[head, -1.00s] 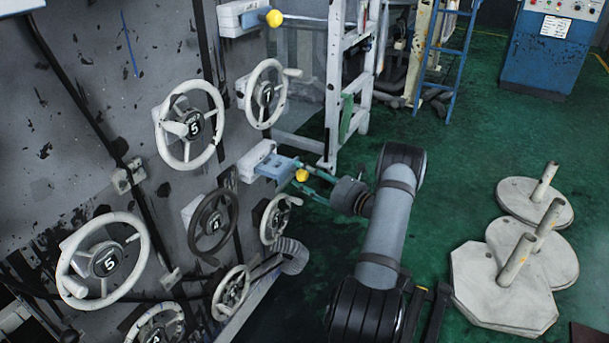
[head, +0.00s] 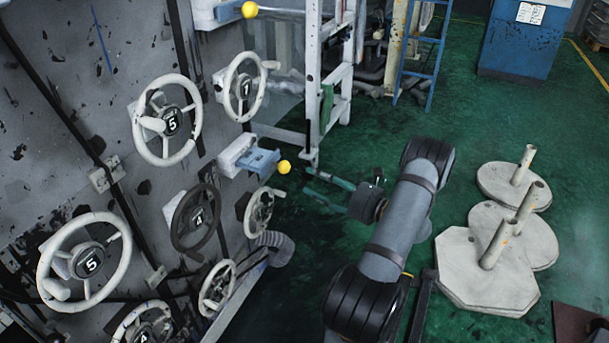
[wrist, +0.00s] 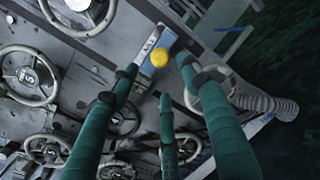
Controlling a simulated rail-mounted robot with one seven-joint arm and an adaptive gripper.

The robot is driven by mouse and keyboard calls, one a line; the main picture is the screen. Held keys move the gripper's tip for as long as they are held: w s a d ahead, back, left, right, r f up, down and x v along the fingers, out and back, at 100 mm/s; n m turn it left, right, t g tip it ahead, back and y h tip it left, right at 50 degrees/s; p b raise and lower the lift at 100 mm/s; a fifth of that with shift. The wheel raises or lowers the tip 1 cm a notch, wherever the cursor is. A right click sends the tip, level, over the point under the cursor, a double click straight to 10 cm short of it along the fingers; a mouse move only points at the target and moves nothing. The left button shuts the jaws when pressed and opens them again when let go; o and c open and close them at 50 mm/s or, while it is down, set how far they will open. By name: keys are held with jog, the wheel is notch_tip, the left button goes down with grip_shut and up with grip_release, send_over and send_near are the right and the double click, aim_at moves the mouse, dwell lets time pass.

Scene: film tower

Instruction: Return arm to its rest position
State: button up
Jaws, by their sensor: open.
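My gripper (head: 328,184) has teal fingers and is open and empty, pointing left toward the grey panel. In the head view its fingertips are just right of a yellow knob (head: 284,167), with a small gap between them. The knob sits at the end of a light-blue lever (head: 262,160) on a white housing (head: 236,153). In the wrist view the yellow knob (wrist: 159,58) shows beyond the spread fingers (wrist: 160,82), and nothing is held between them.
A white frame (head: 327,85) stands behind my gripper. Round weights (head: 513,188) and an octagonal plate (head: 475,280) lie at right. Green floor between is clear.

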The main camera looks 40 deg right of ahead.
aim_at(289, 169)
jog(key=shift+s+d, duration=0.1)
jog(key=shift+s, duration=0.35)
jog(key=x, duration=1.2)
jog(key=shift+w, duration=0.4)
jog(key=shift+w+a, duration=0.35)
jog(key=shift+a, duration=0.1)
